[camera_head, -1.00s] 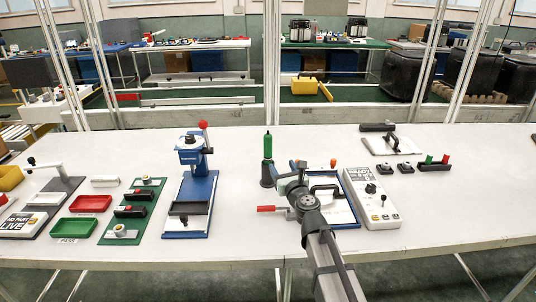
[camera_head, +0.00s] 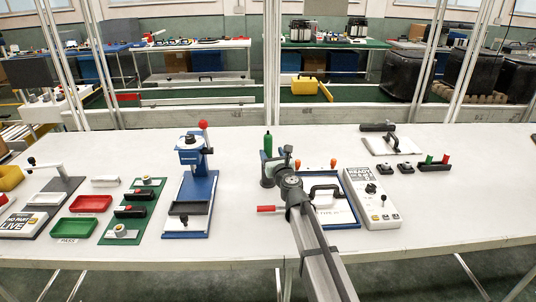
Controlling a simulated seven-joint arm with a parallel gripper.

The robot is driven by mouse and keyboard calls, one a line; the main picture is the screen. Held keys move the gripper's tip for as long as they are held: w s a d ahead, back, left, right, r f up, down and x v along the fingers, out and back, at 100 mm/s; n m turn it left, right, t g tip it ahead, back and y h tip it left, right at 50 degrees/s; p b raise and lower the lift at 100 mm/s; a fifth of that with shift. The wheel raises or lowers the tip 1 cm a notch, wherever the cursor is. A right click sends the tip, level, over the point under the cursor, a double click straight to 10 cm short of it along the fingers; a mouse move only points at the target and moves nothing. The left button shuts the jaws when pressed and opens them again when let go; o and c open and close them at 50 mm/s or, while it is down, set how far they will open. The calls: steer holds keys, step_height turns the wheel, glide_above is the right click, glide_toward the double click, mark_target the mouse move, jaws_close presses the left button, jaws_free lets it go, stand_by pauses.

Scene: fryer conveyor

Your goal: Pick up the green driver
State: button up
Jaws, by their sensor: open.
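The green driver (camera_head: 268,142) stands upright in a dark round holder (camera_head: 266,181) on the white table. My gripper (camera_head: 276,160) is open at the driver, just to its right and partly in front of its lower part. I cannot tell whether the fingers straddle or touch the driver. The driver's lower end is hidden by the gripper and the holder.
A blue-edged tray (camera_head: 345,217) with a black handle lies right of my arm, beside a white control box (camera_head: 372,200). A blue press (camera_head: 191,190) with a red knob stands to the left. A red-handled lever (camera_head: 268,209) is near my wrist. Table between press and holder is clear.

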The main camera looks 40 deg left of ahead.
mark_target(269, 151)
steer(key=x, duration=0.4)
steer(key=shift+a+f, duration=0.15)
steer(key=shift+a, duration=0.15)
jaws_close()
stand_by(0.3)
